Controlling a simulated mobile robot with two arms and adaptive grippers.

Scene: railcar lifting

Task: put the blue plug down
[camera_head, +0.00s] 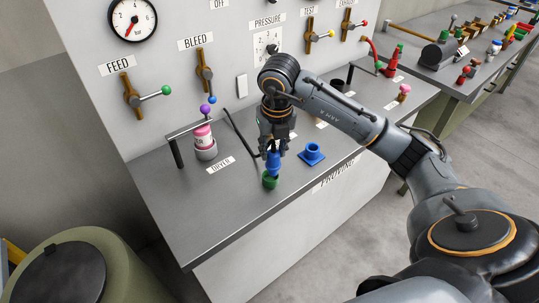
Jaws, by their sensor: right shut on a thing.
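The blue plug (273,163) hangs below my right gripper (274,148), which points down and is shut on its upper part. A small green cup-shaped piece (270,181) shows directly below the plug in the picture. The plug's lower end meets or overlaps it, and I cannot tell whether they touch. A blue flanged piece (312,153) stands on the grey bench top (230,209), just right of the gripper. My left gripper is out of view.
A pink-and-white canister (203,139) and a black bar frame (176,152) stand left on the bench. The panel behind carries the FEED valve (133,97) and BLEED valve (205,72). The bench front left of the plug is clear. Several parts crowd the right bench.

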